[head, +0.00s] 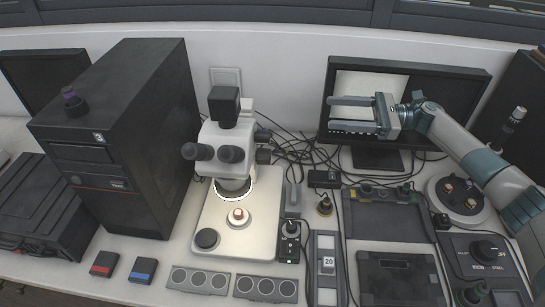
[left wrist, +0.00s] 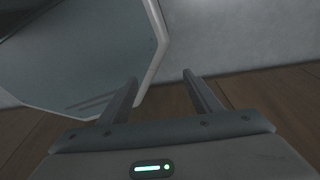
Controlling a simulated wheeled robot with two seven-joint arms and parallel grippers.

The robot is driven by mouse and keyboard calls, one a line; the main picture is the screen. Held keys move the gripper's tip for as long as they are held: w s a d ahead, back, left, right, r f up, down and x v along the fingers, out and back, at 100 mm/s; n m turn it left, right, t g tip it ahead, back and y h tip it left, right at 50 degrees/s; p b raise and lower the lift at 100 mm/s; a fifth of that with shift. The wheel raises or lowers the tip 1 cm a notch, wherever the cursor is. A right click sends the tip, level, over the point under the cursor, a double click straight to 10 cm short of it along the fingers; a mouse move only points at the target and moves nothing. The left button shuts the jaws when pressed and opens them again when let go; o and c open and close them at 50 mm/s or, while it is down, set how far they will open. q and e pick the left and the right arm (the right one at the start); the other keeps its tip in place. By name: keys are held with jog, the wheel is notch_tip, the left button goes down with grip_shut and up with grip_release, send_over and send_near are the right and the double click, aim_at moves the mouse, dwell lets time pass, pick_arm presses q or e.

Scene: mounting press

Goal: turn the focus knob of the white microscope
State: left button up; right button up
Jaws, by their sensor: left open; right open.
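The white microscope (head: 216,140) stands upright on its pale base, left of centre in the head view. Dark round knobs (head: 263,155) show at the right side of its column; I cannot tell for sure which is the focus knob. A small sample with a reddish top (head: 238,216) sits on the base under the lit ring. My right gripper (head: 332,113) is open and empty, in front of the monitor, right of the microscope and apart from it. My left gripper (left wrist: 160,77) is open and empty in the left wrist view, away from the microscope; it is outside the head view.
A black computer tower (head: 130,150) stands close on the microscope's left. Loose cables and a small black controller (head: 289,242) lie on its right. The monitor (head: 460,85) stands behind my right gripper. Round-welled trays (head: 267,288) lie in front of the base.

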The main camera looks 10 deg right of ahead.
aim_at(264, 156)
pick_arm(q)
jog(key=w+d+f+t+b, duration=0.2)
jog(key=w+d+f+b, duration=0.1)
jog(key=w+b, duration=0.5)
jog(key=w+d+f+t+h+b, duration=0.1)
jog(key=w+d+f+t+b, duration=0.1)
jog(key=w+b, duration=0.7)
notch_tip(264, 156, down, 2)
jog(key=shift+w+d+f+t, duration=0.1)
jog(key=shift+w+d+t, duration=0.2)
jog(key=shift+w+d, duration=0.5)
pick_arm(e)
notch_tip(264, 156, down, 18)
jog(key=shift+w, duration=0.2)
pick_arm(q)
jog(key=shift+s+d, duration=0.1)
pick_arm(e)
jog(key=shift+a+r, duration=0.1)
jog(key=shift+r, duration=0.05)
